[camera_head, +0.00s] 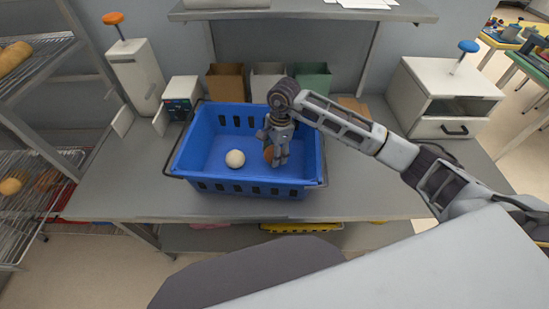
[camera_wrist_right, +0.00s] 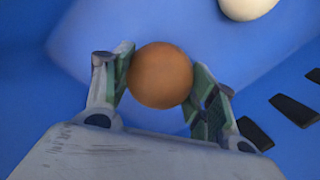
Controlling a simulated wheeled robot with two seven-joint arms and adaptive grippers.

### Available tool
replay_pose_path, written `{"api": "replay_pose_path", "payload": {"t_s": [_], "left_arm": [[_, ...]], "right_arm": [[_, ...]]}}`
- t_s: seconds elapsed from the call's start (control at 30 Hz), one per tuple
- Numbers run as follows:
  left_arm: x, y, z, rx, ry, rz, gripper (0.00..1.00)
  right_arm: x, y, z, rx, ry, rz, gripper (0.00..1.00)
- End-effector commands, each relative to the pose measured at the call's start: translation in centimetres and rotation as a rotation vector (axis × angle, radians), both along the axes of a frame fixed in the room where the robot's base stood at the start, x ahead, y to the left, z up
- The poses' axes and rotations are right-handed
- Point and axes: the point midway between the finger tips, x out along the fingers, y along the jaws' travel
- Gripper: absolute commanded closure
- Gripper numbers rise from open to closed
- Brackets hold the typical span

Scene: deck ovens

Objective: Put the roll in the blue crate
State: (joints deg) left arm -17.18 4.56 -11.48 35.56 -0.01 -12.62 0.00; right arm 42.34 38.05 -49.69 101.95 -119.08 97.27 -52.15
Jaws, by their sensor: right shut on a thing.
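The blue crate (camera_head: 214,178) stands on the grey table. My right gripper (camera_head: 275,160) reaches down inside the crate at its right side. It is shut on a round brown roll (camera_wrist_right: 160,76), which sits between the two fingers in the right wrist view. In the head view the roll (camera_head: 268,154) is partly hidden by the gripper. I cannot tell whether it touches the crate floor. A pale round roll (camera_head: 235,158) lies on the crate floor left of the gripper, and also shows at the top of the right wrist view (camera_wrist_right: 246,6). My left gripper is not in view.
Brown, grey and green bins (camera_head: 313,82) stand behind the crate. A white box with an orange knob (camera_head: 136,75) is at the left, and a white cabinet (camera_head: 445,97) at the right. Wire racks (camera_head: 30,185) with bread stand far left. The table (camera_head: 115,190) is clear beside the crate.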

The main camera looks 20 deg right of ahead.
Motion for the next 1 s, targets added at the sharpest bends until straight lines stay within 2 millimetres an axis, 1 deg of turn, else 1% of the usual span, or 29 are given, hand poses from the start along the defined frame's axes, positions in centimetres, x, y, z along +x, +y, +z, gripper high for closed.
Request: {"api": "replay_pose_path", "payload": {"t_s": [0.23, 0.33, 0.6, 0.7, 1.0], "left_arm": [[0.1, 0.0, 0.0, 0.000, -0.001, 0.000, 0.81], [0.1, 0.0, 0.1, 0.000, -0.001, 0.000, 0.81], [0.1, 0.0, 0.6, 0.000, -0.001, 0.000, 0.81], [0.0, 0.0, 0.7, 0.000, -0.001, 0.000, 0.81], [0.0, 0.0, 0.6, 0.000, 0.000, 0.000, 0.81]], "right_arm": [[0.0, 0.0, 0.0, 0.000, 0.000, 0.000, 0.63], [0.0, 0.0, -0.4, 0.001, 0.001, 0.000, 0.63], [-0.1, 0.0, -3.0, 0.001, 0.002, -0.001, 0.63], [0.0, 0.0, -3.6, 0.000, 0.001, 0.000, 0.63], [0.0, 0.0, -3.8, 0.000, 0.000, 0.001, 0.63]]}}
